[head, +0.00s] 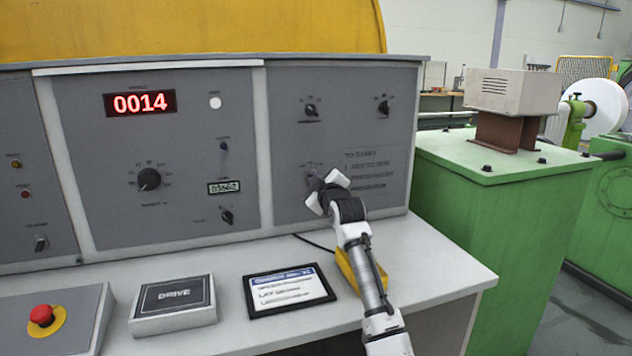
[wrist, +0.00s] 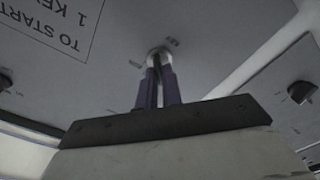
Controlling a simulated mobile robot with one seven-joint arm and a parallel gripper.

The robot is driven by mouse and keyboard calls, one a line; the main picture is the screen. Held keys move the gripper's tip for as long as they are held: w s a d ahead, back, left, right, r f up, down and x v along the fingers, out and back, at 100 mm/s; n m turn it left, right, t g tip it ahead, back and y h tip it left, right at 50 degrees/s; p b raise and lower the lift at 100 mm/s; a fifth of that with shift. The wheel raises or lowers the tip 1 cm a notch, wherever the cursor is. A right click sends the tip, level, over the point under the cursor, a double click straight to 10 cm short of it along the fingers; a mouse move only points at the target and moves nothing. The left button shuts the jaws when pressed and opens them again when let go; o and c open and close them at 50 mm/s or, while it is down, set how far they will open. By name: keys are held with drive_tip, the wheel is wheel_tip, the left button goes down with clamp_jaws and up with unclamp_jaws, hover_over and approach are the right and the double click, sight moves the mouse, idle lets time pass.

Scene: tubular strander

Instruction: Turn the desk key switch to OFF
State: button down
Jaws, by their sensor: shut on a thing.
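The key switch (wrist: 159,53) is a small round metal collar on the grey desk panel, with short marks beside it too small to read. My gripper (wrist: 158,82) reaches up to it with two dark purple fingers, closed on the key at the collar. The fingers hide most of the key, so its position cannot be told. In the head view my gripper (head: 318,184) is at the lower left of the right-hand panel (head: 290,85), just left of the printed "TO START" text.
Two dark knobs (head: 311,110) (head: 383,107) sit above on the same panel. A red display (head: 140,103) reads 0014. On the desktop are a DRIVE box (head: 173,299), a framed card (head: 288,290), a yellow object (head: 350,268) behind my arm and a red emergency button (head: 41,314).

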drive_tip(key=c, duration=1.6)
unclamp_jaws()
drive_tip(key=shift+o, duration=0.2)
drive_tip(key=b+v, duration=0.3)
drive_tip(key=v, duration=1.1)
drive_tip(key=shift+w, duration=0.1)
